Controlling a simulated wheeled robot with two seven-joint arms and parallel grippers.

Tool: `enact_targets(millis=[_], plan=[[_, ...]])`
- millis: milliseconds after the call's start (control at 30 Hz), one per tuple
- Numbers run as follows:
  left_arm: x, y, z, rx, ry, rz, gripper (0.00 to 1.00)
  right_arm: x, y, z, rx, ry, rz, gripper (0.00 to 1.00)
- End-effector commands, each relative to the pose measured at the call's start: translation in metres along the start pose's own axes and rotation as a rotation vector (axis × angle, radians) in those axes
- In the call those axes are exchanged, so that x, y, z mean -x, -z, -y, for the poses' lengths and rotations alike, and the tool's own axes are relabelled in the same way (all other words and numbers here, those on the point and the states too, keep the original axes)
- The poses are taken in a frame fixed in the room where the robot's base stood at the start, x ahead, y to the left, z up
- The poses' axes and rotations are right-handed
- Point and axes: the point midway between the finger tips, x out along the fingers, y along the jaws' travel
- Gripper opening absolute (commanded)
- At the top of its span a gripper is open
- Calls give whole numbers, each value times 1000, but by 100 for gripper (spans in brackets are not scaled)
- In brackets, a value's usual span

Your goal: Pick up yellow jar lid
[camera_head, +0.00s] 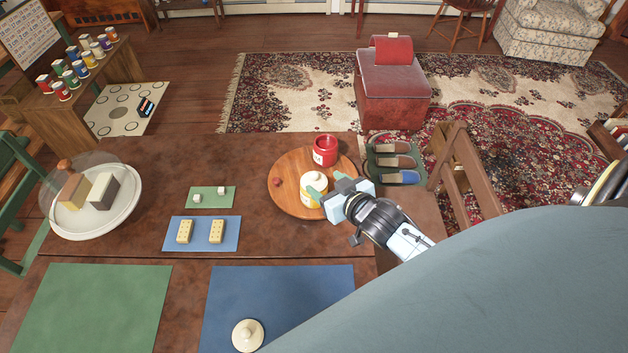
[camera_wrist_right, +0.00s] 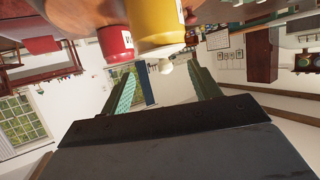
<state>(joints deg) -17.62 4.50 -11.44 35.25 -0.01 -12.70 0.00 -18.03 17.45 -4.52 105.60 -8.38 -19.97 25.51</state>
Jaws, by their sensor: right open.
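The yellow jar (camera_head: 311,196) stands on a round wooden board, with its pale lid (camera_head: 316,179) on top. In the right wrist view, which is turned over, the yellow jar (camera_wrist_right: 157,25) shows with the lid's whitish knob (camera_wrist_right: 165,67) near the gap between the fingers. My right gripper (camera_head: 325,185) is open and empty beside the jar's top, its green fingers pointing toward the lid; they also show in the wrist view (camera_wrist_right: 163,90). Whether a finger touches the lid I cannot tell. My left gripper is not in view.
A red jar (camera_head: 325,151) stands close behind the yellow jar on the round board (camera_head: 285,201), with a small red ball (camera_head: 277,182) at left. Another cream lid (camera_head: 247,336) lies on the blue mat (camera_head: 310,290). A domed tray (camera_head: 128,205) stands at left.

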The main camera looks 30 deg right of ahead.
Motion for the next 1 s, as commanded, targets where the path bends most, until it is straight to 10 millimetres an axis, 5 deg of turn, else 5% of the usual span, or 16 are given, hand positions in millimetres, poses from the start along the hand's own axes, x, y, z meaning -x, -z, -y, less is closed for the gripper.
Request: enact_targets(millis=[167, 400, 667, 1000], plan=[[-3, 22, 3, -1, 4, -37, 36, -20, 4, 4, 2, -1, -2, 62], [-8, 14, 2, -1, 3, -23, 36, -49, 4, 6, 0, 0, 0, 62], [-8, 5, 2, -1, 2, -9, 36, -52, 4, 6, 1, 1, 0, 62], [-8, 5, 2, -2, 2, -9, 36, -51, 4, 6, 1, 0, 2, 20]])
